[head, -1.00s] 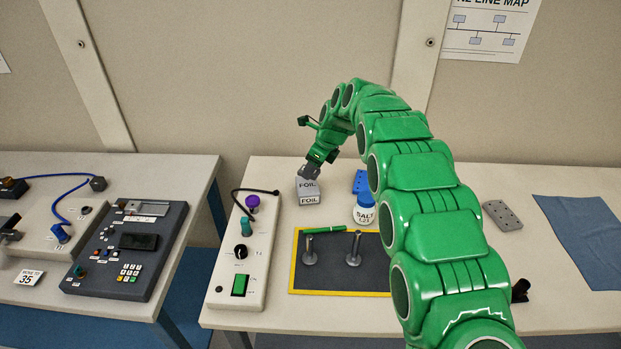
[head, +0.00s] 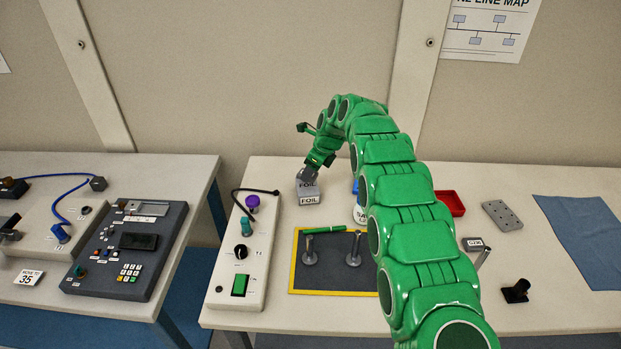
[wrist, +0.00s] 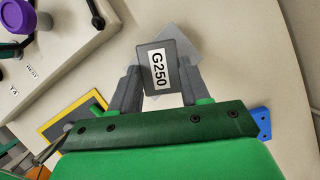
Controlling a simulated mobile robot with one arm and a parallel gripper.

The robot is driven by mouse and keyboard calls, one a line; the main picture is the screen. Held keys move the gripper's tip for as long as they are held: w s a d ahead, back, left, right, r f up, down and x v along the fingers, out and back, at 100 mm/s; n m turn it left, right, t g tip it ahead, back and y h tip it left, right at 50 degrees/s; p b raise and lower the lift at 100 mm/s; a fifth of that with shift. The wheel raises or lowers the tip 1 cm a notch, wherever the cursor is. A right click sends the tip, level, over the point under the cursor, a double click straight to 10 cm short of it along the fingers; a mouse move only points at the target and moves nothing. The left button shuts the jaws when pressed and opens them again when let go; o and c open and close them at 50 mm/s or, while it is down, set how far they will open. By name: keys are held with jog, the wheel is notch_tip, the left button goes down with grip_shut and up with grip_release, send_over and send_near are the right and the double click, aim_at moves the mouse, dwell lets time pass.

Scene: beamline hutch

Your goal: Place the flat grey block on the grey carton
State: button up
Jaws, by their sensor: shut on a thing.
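My gripper (head: 308,173) is at the back of the bench, right over the grey carton (head: 310,200) marked FOIL. In the wrist view the gripper (wrist: 158,84) is shut on a flat grey block (wrist: 146,56) with a white G250 label, one finger on each side. The carton (wrist: 183,38) shows as a lighter grey shape behind the block, turned relative to it and partly covered. In the head view the fingers mostly hide the block. I cannot tell whether the block touches the carton's top.
A control box (head: 241,260) with knobs and a black cable stands left of the carton. A yellow-edged dark mat (head: 330,282) with two metal posts lies in front. A red tray (head: 452,203), a grey plate with holes (head: 502,215) and a blue cloth (head: 585,240) lie right.

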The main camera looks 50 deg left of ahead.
jog(key=shift+f, duration=1.6)
jog(key=shift+f, duration=0.15)
jog(key=o, duration=1.1)
jog(key=v, duration=1.2)
jog(key=shift+r, duration=0.2)
